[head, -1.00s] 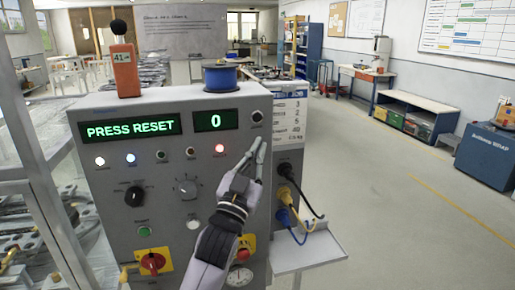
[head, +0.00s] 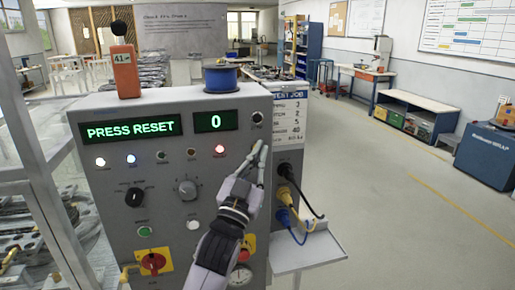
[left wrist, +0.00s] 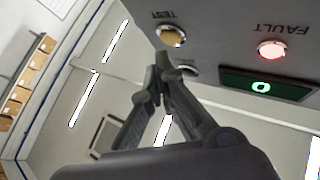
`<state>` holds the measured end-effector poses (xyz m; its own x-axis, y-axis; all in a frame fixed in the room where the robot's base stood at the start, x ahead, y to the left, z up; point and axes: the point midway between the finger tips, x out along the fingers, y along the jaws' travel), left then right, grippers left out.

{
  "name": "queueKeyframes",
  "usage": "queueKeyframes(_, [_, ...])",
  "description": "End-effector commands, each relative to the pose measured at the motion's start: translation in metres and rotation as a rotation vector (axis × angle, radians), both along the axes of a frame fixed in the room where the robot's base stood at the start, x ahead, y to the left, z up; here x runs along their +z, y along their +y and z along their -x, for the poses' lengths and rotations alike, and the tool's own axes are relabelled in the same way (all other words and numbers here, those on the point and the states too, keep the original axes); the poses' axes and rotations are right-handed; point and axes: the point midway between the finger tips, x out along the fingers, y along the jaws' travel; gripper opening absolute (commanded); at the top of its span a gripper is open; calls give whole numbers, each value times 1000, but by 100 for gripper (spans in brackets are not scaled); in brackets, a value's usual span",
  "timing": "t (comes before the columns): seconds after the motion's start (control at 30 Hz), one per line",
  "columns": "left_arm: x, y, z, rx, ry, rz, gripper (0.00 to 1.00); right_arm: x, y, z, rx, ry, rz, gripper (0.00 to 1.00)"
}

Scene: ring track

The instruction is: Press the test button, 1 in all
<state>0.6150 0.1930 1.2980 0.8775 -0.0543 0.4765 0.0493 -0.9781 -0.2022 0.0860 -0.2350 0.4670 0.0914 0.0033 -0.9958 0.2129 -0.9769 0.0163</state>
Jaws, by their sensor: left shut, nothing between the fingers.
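The test button (left wrist: 171,36) is a yellow round button under the label TEST in the left wrist view. In the head view my left gripper (head: 262,147) covers its place, right of the red fault lamp (head: 220,150). The gripper is shut and empty, its fingertips close to the panel's right side. In the left wrist view the fingertips (left wrist: 163,58) show just below the button; I cannot tell whether they touch the panel. The message display (head: 129,129) reads PRESS RESET and the counter display (head: 215,121) reads 0. My right gripper is not in view.
A small round fitting (head: 257,118) sits above the fingertips. The grey console (head: 110,215) also carries knobs, lamps and a red rotary switch (head: 152,263). Plugged cables (head: 301,205) hang on its right side above a small shelf (head: 305,252). The floor to the right is open.

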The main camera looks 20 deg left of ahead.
Motion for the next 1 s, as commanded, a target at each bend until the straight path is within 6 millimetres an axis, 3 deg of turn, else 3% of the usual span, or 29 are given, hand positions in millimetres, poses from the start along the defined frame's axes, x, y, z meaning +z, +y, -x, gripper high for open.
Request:
queueKeyframes(0.33, [0, -2, 3, -1, 1, 0, 0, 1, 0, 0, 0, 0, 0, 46])
queueKeyframes(0.8, [-1, -27, 38, -2, 1, 1, 0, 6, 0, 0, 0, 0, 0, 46])
queueKeyframes(1.0, [0, -28, 42, 0, 0, 0, 0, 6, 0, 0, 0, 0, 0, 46])
